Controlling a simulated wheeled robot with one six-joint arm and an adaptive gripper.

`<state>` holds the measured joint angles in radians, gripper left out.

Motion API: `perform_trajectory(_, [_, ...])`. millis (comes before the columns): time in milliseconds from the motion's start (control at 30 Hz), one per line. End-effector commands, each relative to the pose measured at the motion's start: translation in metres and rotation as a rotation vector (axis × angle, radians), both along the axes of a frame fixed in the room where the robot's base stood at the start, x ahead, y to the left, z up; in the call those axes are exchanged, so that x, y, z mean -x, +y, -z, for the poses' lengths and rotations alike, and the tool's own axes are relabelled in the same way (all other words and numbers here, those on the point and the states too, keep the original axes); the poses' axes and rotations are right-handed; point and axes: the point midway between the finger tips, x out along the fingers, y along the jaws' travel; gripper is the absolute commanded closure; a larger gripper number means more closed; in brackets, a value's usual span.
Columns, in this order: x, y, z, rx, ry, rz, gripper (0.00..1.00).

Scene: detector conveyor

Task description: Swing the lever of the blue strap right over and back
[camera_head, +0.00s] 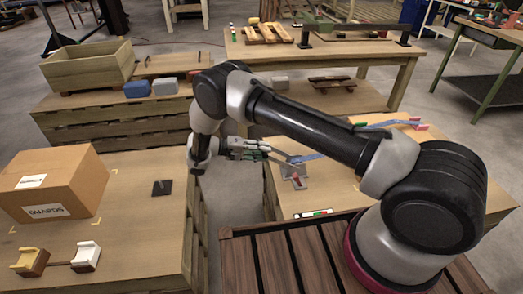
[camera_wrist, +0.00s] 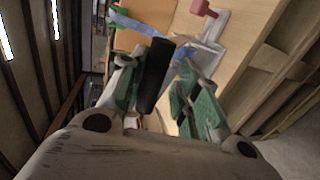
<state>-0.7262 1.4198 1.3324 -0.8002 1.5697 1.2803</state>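The blue strap (camera_head: 308,157) lies across the right-hand wooden table, running to a grey buckle (camera_head: 291,170) near its left edge. A red piece (camera_head: 295,177) sits at the buckle; it also shows at the top of the wrist view (camera_wrist: 203,8). A black cylindrical grip (camera_wrist: 157,75), seemingly the lever's handle, lies between my gripper's fingers (camera_wrist: 160,82). It is close to the left finger, with a gap to the right one. In the head view my gripper (camera_head: 262,150) is left of the buckle; the grip is hard to make out there.
A cardboard box (camera_head: 54,182) and a wood-and-white fixture (camera_head: 58,260) stand on the left table. A floor gap separates it from the right table (camera_head: 335,195). More strap and a green-and-red piece (camera_head: 400,123) lie behind my arm. Pallet tables stand behind.

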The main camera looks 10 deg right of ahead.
Motion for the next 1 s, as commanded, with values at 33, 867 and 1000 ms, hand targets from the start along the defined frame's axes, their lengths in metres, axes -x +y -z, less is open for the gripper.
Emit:
perform_trajectory(33, [0.001,0.000,0.001,-0.001,0.002,0.000,0.61])
perform_trajectory(867, [-0.001,0.091,-0.025,-0.001,-0.003,-0.004,0.59])
perform_trajectory(1000, [-0.001,0.108,-0.029,0.001,-0.002,-0.003,0.59])
